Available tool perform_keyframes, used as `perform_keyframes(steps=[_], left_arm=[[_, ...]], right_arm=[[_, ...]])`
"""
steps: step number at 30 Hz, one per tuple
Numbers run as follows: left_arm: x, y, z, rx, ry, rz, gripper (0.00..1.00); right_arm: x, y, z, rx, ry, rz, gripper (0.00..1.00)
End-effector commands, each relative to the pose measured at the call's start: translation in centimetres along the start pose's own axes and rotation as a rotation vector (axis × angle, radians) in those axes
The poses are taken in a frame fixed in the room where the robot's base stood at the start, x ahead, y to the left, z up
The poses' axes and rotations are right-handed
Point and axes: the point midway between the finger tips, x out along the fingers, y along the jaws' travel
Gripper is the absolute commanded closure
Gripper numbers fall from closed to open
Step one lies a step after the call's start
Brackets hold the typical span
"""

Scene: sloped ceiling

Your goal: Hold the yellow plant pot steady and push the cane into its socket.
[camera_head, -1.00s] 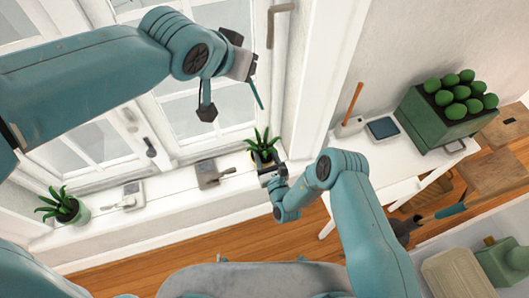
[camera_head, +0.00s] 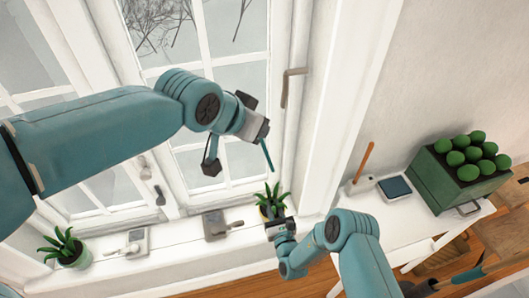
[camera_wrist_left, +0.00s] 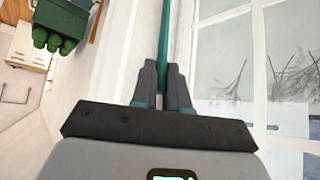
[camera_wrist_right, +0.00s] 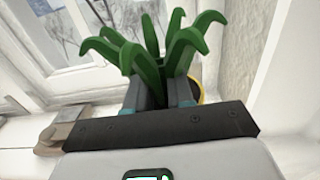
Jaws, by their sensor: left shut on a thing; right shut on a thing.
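The yellow plant pot (camera_head: 264,213) with a spiky green plant stands on the white windowsill, mostly hidden by leaves and gripper. My right gripper (camera_head: 273,222) is shut on it from the near side; in the right wrist view a bit of its yellow rim (camera_wrist_right: 201,88) shows beside the fingers (camera_wrist_right: 158,92). My left gripper (camera_head: 262,136) is shut on the teal cane (camera_head: 268,157), above the pot in the head view. The cane's lower end points down towards the plant, apart from it in the picture. The left wrist view shows the cane (camera_wrist_left: 165,35) between the fingertips (camera_wrist_left: 160,88). The socket is not visible.
A window with a handle (camera_head: 287,88) rises behind the sill. The sill holds another potted plant (camera_head: 72,252) and two small grey fittings (camera_head: 214,225). At right, a white table (camera_head: 425,222) bears a green crate (camera_head: 450,185), a dark tablet-like object (camera_head: 394,187) and a wooden-handled tool (camera_head: 363,165).

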Motion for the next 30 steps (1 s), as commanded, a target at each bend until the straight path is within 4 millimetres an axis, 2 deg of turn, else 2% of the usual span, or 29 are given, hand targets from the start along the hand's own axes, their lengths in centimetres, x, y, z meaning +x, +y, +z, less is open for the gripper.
perform_keyframes(steps=[2,6,10,16,18,22,27,30], left_arm=[[-0.2,-0.3,0.5,0.049,-0.017,0.049,1.0],[-1.3,-0.7,-0.3,0.203,-0.056,0.176,1.0],[-0.2,-0.5,-1.5,0.428,-0.099,0.351,1.0],[4.5,0.4,-2.4,0.741,-0.16,0.558,1.0],[6.8,0.5,-2.3,0.795,-0.182,0.583,1.0],[11.4,-0.3,-1.1,0.788,-0.226,0.549,1.0],[13.7,-0.7,0.9,0.796,-0.257,0.528,1.0],[13.8,-0.9,1.0,0.799,-0.276,0.514,1.0]], right_arm=[[0.0,0.0,0.0,0.0,0.0,0.0,1.0],[0.0,0.0,0.0,0.0,0.0,0.0,1.0],[0.0,0.0,0.0,0.0,-0.001,0.0,1.0],[0.0,0.0,0.1,0.0,-0.002,-0.001,1.0],[0.0,0.0,0.1,0.0,-0.002,-0.001,1.0],[0.0,0.0,0.1,0.0,-0.001,-0.001,1.0],[0.0,0.0,0.0,0.0,-0.001,0.0,1.0],[0.0,0.0,0.0,0.0,-0.001,0.0,1.0]])
